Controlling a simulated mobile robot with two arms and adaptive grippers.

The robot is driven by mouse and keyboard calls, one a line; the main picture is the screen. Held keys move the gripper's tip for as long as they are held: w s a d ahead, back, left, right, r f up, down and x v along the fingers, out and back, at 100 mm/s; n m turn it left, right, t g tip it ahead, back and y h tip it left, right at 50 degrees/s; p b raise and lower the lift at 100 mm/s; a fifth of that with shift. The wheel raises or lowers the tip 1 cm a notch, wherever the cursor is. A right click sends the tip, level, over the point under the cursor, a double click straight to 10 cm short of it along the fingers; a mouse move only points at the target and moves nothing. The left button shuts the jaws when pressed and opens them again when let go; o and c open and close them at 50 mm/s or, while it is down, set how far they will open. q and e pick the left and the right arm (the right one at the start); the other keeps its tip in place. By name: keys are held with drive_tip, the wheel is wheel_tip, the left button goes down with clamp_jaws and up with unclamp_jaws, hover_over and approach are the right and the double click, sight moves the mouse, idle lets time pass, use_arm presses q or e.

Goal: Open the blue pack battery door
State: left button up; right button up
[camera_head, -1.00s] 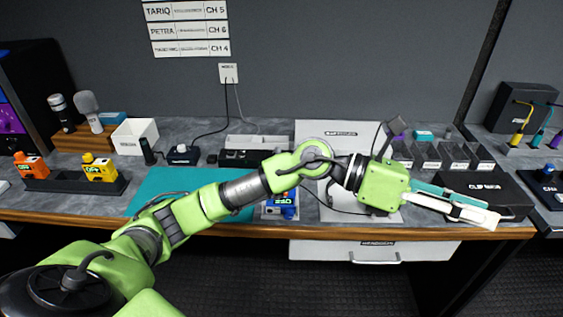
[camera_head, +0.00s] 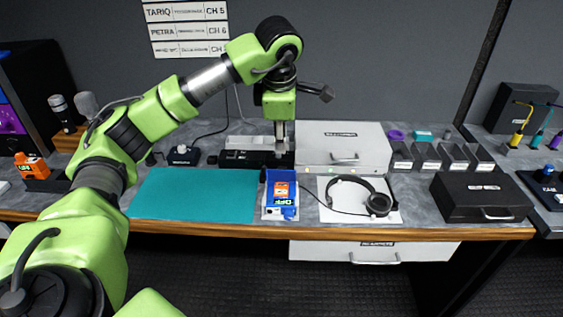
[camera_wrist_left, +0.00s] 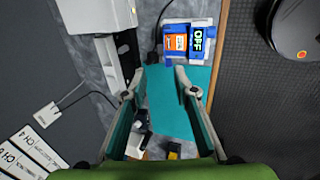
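The blue pack (camera_head: 281,190) lies on a pale pad near the front edge of the desk, with an orange label and a display reading OFF. It also shows in the left wrist view (camera_wrist_left: 172,42), ahead of the fingertips. I cannot tell how its battery door stands. My left gripper (camera_head: 280,148) points down behind the pack, above the black and grey unit at the back of the desk. In the left wrist view its two fingers (camera_wrist_left: 158,76) are spread with nothing between them. My right gripper is not in view.
A teal mat (camera_head: 195,195) lies left of the pack, headphones (camera_head: 378,203) right of it. A white case (camera_head: 343,147) stands behind, close to my gripper. A black case (camera_head: 482,197) is at right. An orange pack (camera_head: 31,163) sits far left.

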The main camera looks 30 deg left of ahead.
sight(281, 168)
use_arm(q)
drive_tip(key=p+x, duration=0.2)
drive_tip(key=x, duration=0.9)
drive_tip(key=shift+w+f, duration=0.1)
drive_tip(key=shift+f, duration=0.25)
drive_tip(key=shift+c, duration=0.4)
